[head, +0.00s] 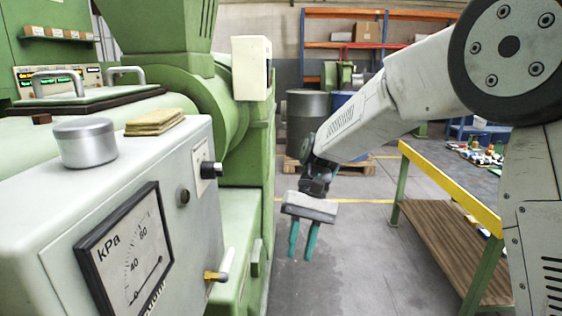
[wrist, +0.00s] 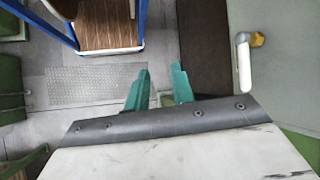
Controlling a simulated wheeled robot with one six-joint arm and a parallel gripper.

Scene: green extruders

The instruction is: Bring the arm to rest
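My gripper (head: 302,241) hangs at the end of my arm over the aisle, to the right of the green extruder (head: 240,180), with its teal fingers pointing down. The two fingers are apart with nothing between them. In the wrist view my gripper (wrist: 158,92) shows the same two teal fingers with a gap, over the grey floor. The gripper touches nothing that I can see.
The extruder's white cabinet carries a kPa gauge (head: 130,255), a metal cylinder (head: 85,143) and a brass valve with a white lever (head: 219,268). A yellow-edged workbench (head: 448,185) stands right. A drum (head: 308,122) and shelves (head: 370,14) stand behind. Open floor lies between.

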